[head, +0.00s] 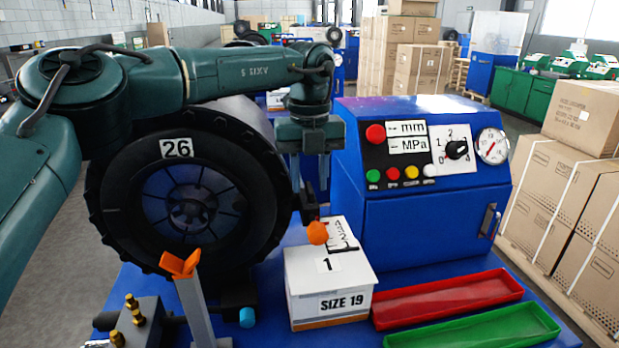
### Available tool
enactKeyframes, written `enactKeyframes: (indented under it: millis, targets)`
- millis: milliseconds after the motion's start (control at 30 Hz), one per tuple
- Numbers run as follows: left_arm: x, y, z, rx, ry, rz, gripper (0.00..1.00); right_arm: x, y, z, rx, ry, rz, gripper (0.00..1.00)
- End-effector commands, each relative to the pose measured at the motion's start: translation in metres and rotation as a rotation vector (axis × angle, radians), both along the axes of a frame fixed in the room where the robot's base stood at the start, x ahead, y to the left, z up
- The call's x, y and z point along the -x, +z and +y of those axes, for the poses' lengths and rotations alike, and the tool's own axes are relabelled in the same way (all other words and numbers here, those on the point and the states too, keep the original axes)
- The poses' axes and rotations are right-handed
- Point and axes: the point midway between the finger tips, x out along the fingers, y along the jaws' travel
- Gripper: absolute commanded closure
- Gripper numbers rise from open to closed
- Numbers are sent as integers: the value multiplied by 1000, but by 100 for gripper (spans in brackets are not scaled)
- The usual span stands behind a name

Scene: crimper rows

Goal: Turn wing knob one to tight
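A white box (310,282) labelled "1" and "SIZE 19" stands on the blue table, with a printed number scale on its top. A small orange piece (318,233), which looks like wing knob one, shows at the box's upper left edge. My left gripper (309,208) points down from above, its dark fingertips right at this orange piece. The fingers overlap in this view, so I cannot tell whether they grip it. A second orange piece with two wings (180,264) tops a grey post at lower left. My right gripper is not in view.
A blue control cabinet (425,225) with buttons, a dial and a gauge stands behind the box. Red (447,299) and green (473,330) trays lie to its right. A large black wheel (105,195) marked 26 stands at left, brass fittings (132,302) in front.

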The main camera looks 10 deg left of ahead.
Motion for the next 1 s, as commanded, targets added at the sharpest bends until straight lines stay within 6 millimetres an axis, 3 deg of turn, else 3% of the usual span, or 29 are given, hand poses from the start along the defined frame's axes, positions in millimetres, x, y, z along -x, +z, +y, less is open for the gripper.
enactKeyframes:
  millis: [400,800,1000]
  targets:
    - [0,-9,0,1,1,-1,68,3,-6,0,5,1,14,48]
    - [0,-8,0,1,1,-1,100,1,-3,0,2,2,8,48]
    - [0,-8,0,1,0,-1,100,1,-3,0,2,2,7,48]
